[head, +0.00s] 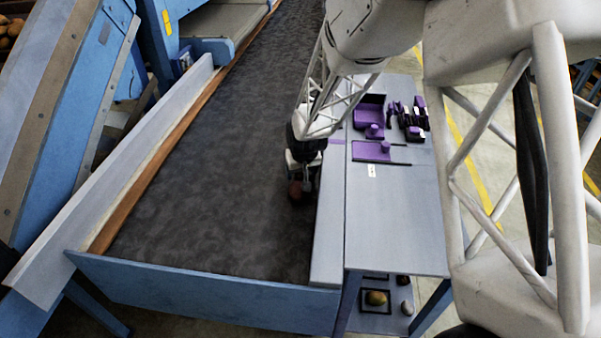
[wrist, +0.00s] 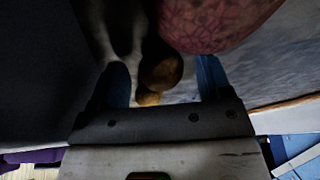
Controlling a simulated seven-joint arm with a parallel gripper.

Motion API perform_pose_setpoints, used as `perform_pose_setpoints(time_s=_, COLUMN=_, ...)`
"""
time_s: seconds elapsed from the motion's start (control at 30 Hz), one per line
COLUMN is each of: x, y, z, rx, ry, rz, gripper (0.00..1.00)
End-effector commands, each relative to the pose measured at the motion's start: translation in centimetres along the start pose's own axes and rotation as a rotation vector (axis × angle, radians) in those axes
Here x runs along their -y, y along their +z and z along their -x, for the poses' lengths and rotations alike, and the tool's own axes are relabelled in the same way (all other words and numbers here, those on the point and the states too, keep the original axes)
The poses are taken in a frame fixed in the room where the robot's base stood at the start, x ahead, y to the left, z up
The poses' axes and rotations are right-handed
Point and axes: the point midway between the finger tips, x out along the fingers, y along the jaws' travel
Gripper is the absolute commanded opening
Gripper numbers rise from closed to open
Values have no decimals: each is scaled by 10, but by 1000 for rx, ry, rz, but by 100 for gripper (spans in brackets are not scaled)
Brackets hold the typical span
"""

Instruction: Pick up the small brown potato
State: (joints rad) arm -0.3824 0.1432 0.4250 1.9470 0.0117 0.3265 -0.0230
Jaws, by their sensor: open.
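A small brown potato (wrist: 161,72) shows in the wrist view between the two blue fingers of my gripper (wrist: 163,80), which is open. I cannot tell whether the fingers touch it. A yellowish lump (wrist: 148,98) shows just below it in that view, partly hidden. In the head view my gripper (head: 303,178) is low over the right edge of the dark belt. A reddish-brown potato (head: 295,190) lies at its fingers; I cannot tell whether it is the small one.
A large reddish, mottled potato (wrist: 215,18) is close beside the fingers in the wrist view. The dark belt (head: 215,150) is otherwise clear. A grey side table (head: 393,220) holds purple fixtures (head: 371,151). A yellowish potato (head: 376,297) sits on a lower shelf.

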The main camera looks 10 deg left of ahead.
Motion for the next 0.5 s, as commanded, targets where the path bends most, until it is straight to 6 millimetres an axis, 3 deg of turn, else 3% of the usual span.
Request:
perform_pose_setpoints(time_s=0.07, x=0, y=0, z=0, rx=0, ry=0, rz=0, gripper=66)
perform_pose_setpoints(time_s=0.37, x=0, y=0, z=0, rx=0, ry=0, rz=0, gripper=20)
perform_pose_setpoints(time_s=0.5, x=0, y=0, z=0, rx=0, ry=0, rz=0, gripper=19)
